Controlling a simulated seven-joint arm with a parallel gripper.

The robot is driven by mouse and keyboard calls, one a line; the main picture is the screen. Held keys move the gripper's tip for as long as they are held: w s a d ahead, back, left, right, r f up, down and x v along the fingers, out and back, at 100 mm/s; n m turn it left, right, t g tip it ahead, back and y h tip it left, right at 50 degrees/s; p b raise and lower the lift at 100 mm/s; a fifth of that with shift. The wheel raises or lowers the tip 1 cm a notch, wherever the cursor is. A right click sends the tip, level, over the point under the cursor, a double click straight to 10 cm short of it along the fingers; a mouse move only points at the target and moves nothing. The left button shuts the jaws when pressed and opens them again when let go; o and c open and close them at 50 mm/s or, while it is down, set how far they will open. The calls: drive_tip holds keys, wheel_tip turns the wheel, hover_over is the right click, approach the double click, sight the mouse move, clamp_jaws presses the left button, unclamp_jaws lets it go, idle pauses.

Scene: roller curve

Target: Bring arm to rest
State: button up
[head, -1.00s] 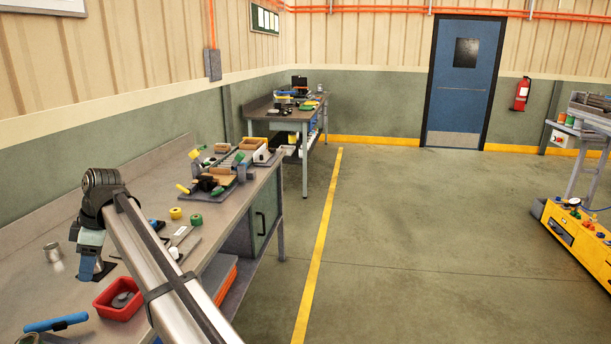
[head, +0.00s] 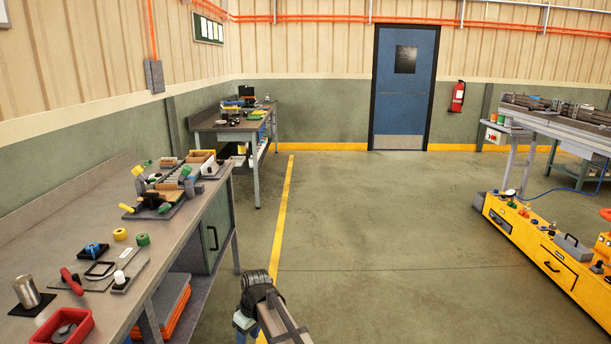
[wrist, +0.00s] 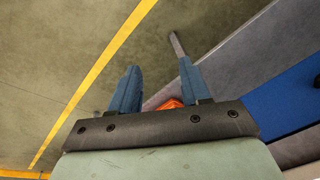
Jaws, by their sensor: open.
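My arm shows at the bottom middle of the head view, beyond the front edge of the workbench (head: 110,240) and over the floor. My gripper (wrist: 159,65) is open in the wrist view, its two blue fingers well apart with nothing held between them. In the head view its fingers are cut off by the lower picture edge. In the wrist view the gripper points down toward the floor beside a long grey edge.
On the bench are a red bin (head: 68,326), a metal can (head: 27,291), a red-handled tool (head: 71,281), tape rolls (head: 143,240) and a fixture board (head: 165,205). A yellow cart (head: 545,260) stands at right. The floor between (head: 350,220) is clear.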

drive_tip(key=s+d+f+m+h, duration=0.1)
drive_tip(key=s+d+f+m, duration=0.35)
drive_tip(key=d, duration=0.75)
drive_tip(key=s+d+f+m, duration=0.3)
drive_tip(key=s+d+f, duration=0.15)
drive_tip(key=d, duration=0.65)
drive_tip(key=s+d+f+m+h, duration=0.1)
drive_tip(key=s+d+f+m, duration=0.4)
drive_tip(key=d, duration=0.7)
drive_tip(key=s+f+g, duration=0.3)
drive_tip(key=s+f, duration=0.7)
drive_tip(key=s, duration=0.4)
drive_tip(key=s+f+n+g, duration=0.1)
drive_tip(key=s+f+g, duration=0.2)
drive_tip(key=s+f, duration=0.8)
drive_tip(key=s, duration=0.3)
drive_tip(key=shift+a+g, duration=0.4)
drive_tip(key=shift+n, duration=0.25)
